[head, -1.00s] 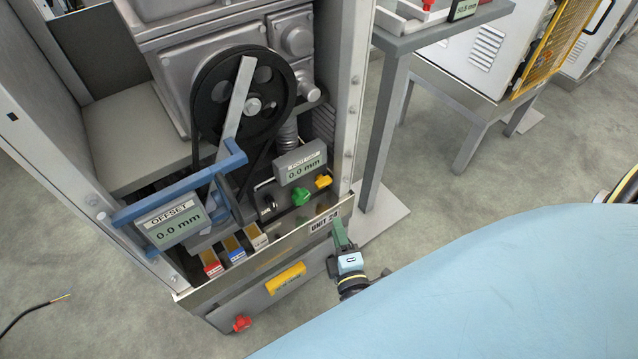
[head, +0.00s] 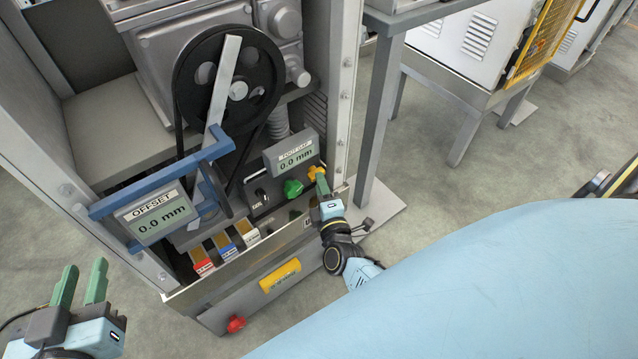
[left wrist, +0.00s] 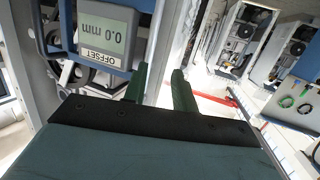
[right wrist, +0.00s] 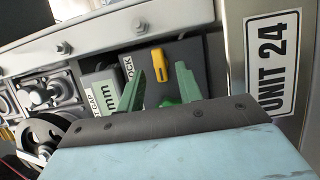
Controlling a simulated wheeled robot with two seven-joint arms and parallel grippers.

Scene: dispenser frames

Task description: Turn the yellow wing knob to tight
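The yellow wing knob (head: 316,172) sits on the small control panel inside the machine, right of a green knob (head: 293,188). In the right wrist view the yellow knob (right wrist: 158,60) appears between the two fingertips, its wing upright in the picture beside a "LOCK" label (right wrist: 128,68). My right gripper (head: 322,185) is open, with its fingers pointing at the knob; I cannot tell the remaining depth. It also shows in the right wrist view (right wrist: 158,68). My left gripper (head: 82,274) is open and empty, outside the machine at lower left.
A grey display (head: 291,154) reading 0.0 mm is above the knobs. An OFFSET display (head: 157,215) hangs on a blue frame (head: 160,178). Below are small coloured bins (head: 225,245), a front plate (head: 190,297) and a red knob (head: 235,324). A post stands right of the panel.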

